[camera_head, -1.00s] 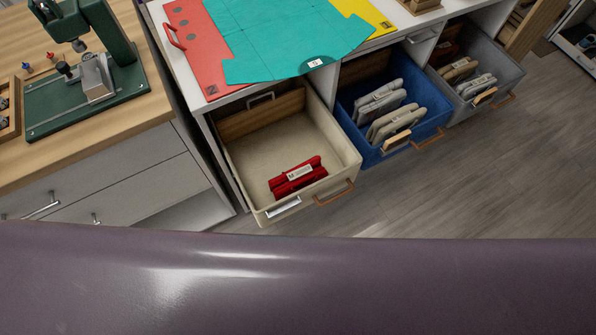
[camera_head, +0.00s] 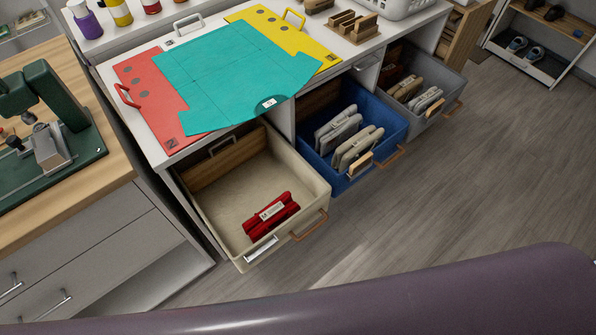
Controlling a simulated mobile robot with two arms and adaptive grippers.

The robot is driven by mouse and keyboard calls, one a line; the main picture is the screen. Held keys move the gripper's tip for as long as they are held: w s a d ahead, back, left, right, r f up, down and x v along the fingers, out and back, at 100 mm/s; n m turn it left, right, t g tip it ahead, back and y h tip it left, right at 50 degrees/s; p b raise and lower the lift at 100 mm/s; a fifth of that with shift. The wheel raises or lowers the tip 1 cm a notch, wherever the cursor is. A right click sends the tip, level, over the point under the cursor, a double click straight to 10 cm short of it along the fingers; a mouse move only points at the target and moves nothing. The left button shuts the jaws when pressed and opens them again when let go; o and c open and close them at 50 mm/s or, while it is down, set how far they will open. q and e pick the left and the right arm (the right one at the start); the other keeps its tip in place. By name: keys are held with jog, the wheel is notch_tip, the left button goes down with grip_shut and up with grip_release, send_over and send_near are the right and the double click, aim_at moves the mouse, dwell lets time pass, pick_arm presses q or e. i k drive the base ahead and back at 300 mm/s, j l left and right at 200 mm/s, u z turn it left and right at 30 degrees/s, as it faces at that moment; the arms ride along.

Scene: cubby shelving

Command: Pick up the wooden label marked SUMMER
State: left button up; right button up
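No label can be read as SUMMER at this size. Small wooden pieces stand in a wooden holder (camera_head: 352,25) on the white counter. A wooden label (camera_head: 358,164) is on the front of the blue bin (camera_head: 377,169), and another wooden label (camera_head: 424,116) is on the front of the grey bin (camera_head: 449,98). The beige bin (camera_head: 225,200) has a pale, blank-looking plate (camera_head: 261,250) on its front and holds a red folded item with a white tag (camera_head: 271,213). Neither of my grippers is in view.
A teal garment (camera_head: 230,75) lies over red and yellow folding boards on the white counter. The three bins stick out over the floor. A wooden bench (camera_head: 85,232) with a green press stands at left. Open wooden floor (camera_head: 450,190) lies at right.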

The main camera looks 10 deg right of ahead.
aim_at(367, 22)
jog(key=l, duration=0.75)
jog(key=k+l, duration=0.1)
jog(key=l, duration=0.65)
